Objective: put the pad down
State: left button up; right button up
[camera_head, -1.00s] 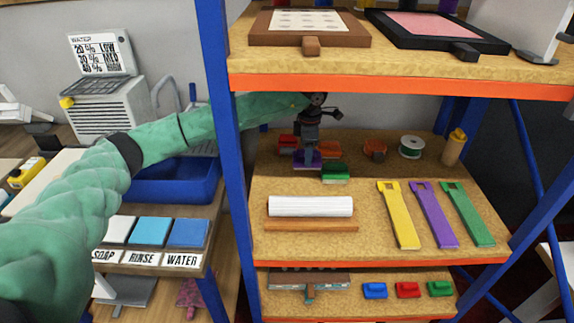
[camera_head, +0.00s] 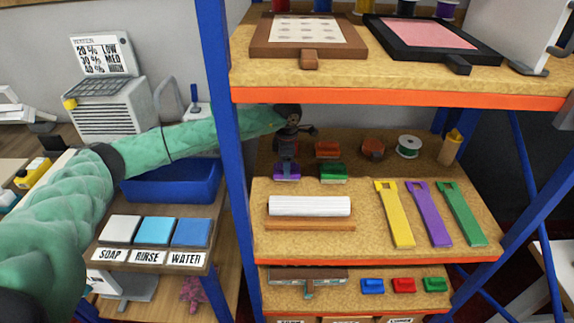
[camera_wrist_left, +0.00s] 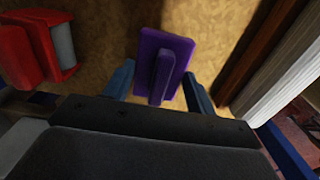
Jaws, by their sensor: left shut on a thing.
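The purple pad (camera_head: 287,173), a flat block with a raised handle, is at the left end of the middle shelf, left of a green pad (camera_head: 333,173). My left gripper (camera_head: 287,160) points down over it and is shut on its handle. In the left wrist view the purple pad (camera_wrist_left: 178,50) shows between the two blue fingertips (camera_wrist_left: 158,86). I cannot tell whether its underside touches the shelf board. My right gripper is not in view.
An orange-red pad (camera_head: 327,149) stands behind the green one. A white roll (camera_head: 309,206) on a wooden base lies in front. A blue post (camera_head: 222,130) and the upper shelf (camera_head: 400,97) edge border my arm.

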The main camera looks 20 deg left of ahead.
pick_arm(q)
jog(key=shift+f, duration=0.65)
jog(key=o, duration=0.9)
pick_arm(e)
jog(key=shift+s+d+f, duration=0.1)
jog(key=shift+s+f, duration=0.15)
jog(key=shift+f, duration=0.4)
